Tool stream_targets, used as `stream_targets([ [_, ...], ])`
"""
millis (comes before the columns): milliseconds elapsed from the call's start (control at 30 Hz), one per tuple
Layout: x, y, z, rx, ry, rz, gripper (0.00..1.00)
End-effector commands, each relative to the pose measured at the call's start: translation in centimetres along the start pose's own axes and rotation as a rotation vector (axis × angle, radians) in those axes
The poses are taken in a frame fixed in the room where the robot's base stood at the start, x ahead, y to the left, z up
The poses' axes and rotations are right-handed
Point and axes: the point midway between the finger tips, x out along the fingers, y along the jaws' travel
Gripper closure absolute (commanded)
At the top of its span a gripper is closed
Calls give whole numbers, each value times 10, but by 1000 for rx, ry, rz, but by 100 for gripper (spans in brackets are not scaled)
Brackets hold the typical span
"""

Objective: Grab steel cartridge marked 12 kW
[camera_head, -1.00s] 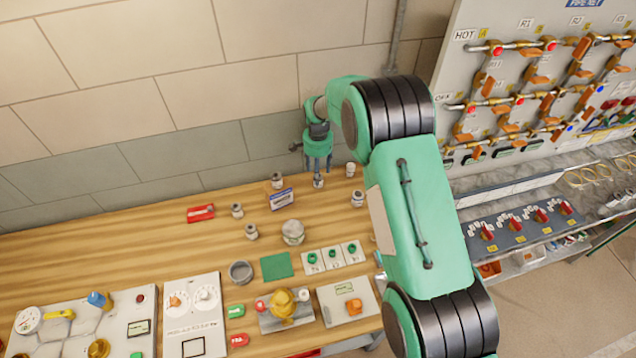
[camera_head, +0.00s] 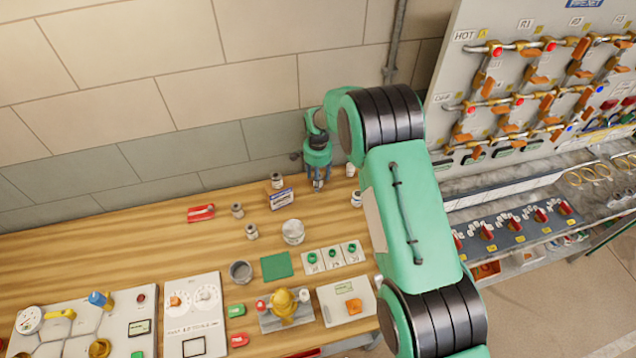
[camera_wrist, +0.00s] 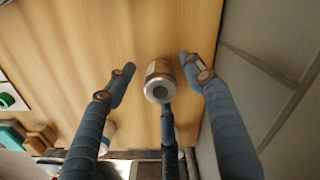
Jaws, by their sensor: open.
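Several small steel cartridges stand on the wooden bench. In the head view they include ones at the back (camera_head: 277,180), at the left (camera_head: 237,210), nearer the front (camera_head: 251,231) and at the right (camera_head: 357,198). No 12 kW mark is legible on any of them. My gripper (camera_head: 318,184) is low over the back of the bench, fingers pointing down. In the wrist view, one cartridge (camera_wrist: 160,82) stands between the spread fingers of my gripper (camera_wrist: 158,88), with gaps on both sides. In the head view the fingers largely hide that cartridge.
A wall (camera_head: 200,150) rises close behind. A larger round container (camera_head: 293,232) and a green pad (camera_head: 277,266) lie nearer the front. A red item (camera_head: 201,213) is at the left.

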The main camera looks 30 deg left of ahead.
Motion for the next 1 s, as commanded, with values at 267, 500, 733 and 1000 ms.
stream_targets([
  [267,0,0,0,0,0,0,85],
  [500,-1,0,0,0,1,-1,100],
  [733,-3,0,0,0,1,-1,100],
  [1000,-17,-1,-1,0,1,-2,100],
])
